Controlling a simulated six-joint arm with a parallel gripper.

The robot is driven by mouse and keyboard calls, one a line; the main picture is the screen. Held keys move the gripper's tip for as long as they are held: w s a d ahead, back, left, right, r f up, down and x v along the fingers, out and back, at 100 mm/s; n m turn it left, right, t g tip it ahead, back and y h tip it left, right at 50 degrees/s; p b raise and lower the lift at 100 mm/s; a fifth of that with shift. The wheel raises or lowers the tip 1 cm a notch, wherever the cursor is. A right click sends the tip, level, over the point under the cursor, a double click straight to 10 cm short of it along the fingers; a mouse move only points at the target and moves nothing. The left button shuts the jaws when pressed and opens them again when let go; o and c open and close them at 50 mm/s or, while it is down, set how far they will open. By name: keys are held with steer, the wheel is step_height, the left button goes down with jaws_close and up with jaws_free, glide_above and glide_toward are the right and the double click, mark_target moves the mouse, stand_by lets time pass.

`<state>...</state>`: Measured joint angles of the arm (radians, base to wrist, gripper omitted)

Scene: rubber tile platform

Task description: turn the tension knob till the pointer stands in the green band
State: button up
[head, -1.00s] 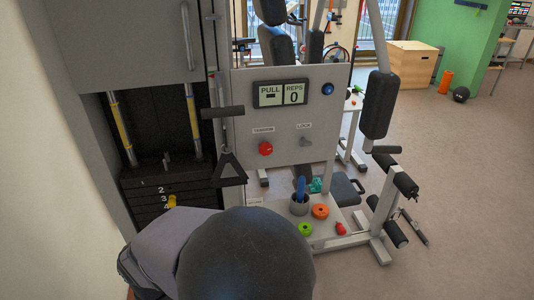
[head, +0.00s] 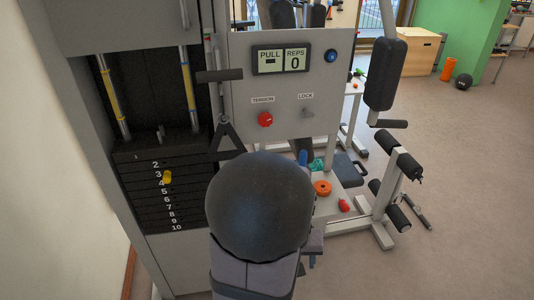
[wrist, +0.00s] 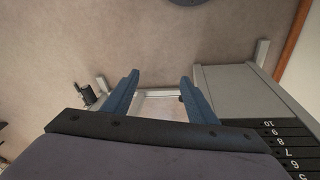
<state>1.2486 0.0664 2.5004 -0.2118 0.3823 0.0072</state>
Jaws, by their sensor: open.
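The red tension knob (head: 265,119) sits on the grey panel (head: 340,85) under the TENSION label, in the head view. I cannot make out a pointer or green band on it. The display (head: 281,59) above reads PULL with a short dash and REPS 0. My gripper (wrist: 160,87) is open and empty in the wrist view, its two blue fingers apart over the floor. In the head view my dark arm joint stands below the knob, apart from it, and mostly hides the gripper. The knob is not in the wrist view.
A LOCK lever (head: 308,112) and blue button (head: 330,56) share the panel. A black handle (head: 225,145) hangs left of the knob. The weight stack (head: 150,195) has a yellow pin (head: 167,177).

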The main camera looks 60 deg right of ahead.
steer(key=w+d+r+t+h, duration=0.1)
steer(key=d+r+h, duration=0.15)
steer(key=d, duration=0.45)
steer(key=n+t+h, duration=0.5)
steer(key=t+h, duration=0.3)
steer(key=t, duration=0.4)
glide_toward(266, 122)
steer(key=shift+p+x, duration=0.85)
steer(key=shift+x, duration=3.45)
steer(key=c, duration=1.1)
